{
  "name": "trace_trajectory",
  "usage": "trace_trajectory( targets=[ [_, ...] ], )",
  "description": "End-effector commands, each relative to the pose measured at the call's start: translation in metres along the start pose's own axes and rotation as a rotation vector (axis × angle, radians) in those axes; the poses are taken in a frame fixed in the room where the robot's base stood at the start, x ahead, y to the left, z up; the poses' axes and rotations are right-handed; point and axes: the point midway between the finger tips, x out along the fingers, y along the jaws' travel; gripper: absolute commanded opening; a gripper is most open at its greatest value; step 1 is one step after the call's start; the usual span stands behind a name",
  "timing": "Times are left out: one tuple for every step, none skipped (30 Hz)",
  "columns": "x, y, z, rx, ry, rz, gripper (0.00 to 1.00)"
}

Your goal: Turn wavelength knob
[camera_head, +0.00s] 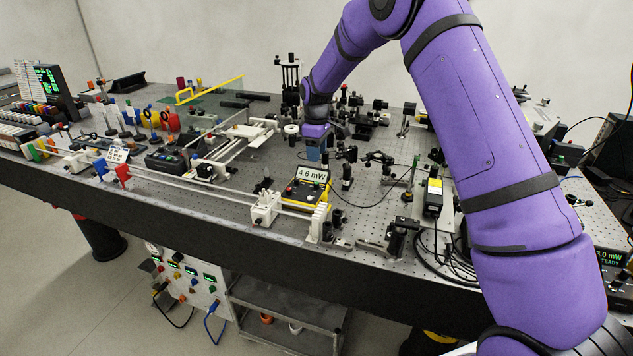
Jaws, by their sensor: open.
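My purple arm reaches over the optical bench (215,205), and my gripper (314,140) is at its far end near the middle of the bench. The gripper is small in the picture and its fingers are hard to make out; it is open. A small round white knob-like part (291,129) is just left of the gripper, and I cannot tell whether it is the wavelength knob.
A yellow power meter reading 4.6 mW (311,175) stands in front of the gripper. Posts and optics crowd the bench to the right, with a black post stand (288,75) behind. A white rail assembly (245,133) lies to the left. Cables loop at the right.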

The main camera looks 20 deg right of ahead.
Motion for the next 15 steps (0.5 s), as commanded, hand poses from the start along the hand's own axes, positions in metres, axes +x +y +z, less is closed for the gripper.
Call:
trace_trajectory(
  targets=[
    [0.004, 0.000, -0.001, -0.002, -0.002, -0.002, 0.45],
    [0.007, 0.001, -0.001, -0.003, -0.002, -0.003, 0.45],
    [0.011, 0.001, -0.001, -0.004, -0.003, -0.003, 0.45],
    [0.013, 0.000, -0.001, -0.004, -0.003, -0.003, 0.45],
    [0.017, 0.000, -0.001, -0.003, -0.002, -0.003, 0.45],
    [0.023, 0.000, -0.001, -0.003, -0.002, -0.003, 0.45],
    [0.028, 0.000, -0.001, -0.003, -0.003, -0.004, 0.45],
    [0.033, 0.000, 0.000, -0.003, -0.004, -0.004, 0.45],
    [0.041, 0.000, -0.001, -0.003, -0.003, -0.003, 0.45],
    [0.046, 0.000, -0.001, -0.002, -0.003, -0.003, 0.45],
    [0.051, 0.000, 0.000, -0.003, -0.003, -0.003, 0.45],
    [0.059, 0.000, 0.000, -0.003, -0.003, -0.003, 0.45],
    [0.064, 0.000, 0.000, -0.003, -0.003, -0.003, 0.45],
    [0.069, 0.000, 0.000, -0.003, -0.003, -0.003, 0.45],
    [0.075, 0.000, 0.000, -0.003, -0.003, -0.002, 0.45]
  ],
)
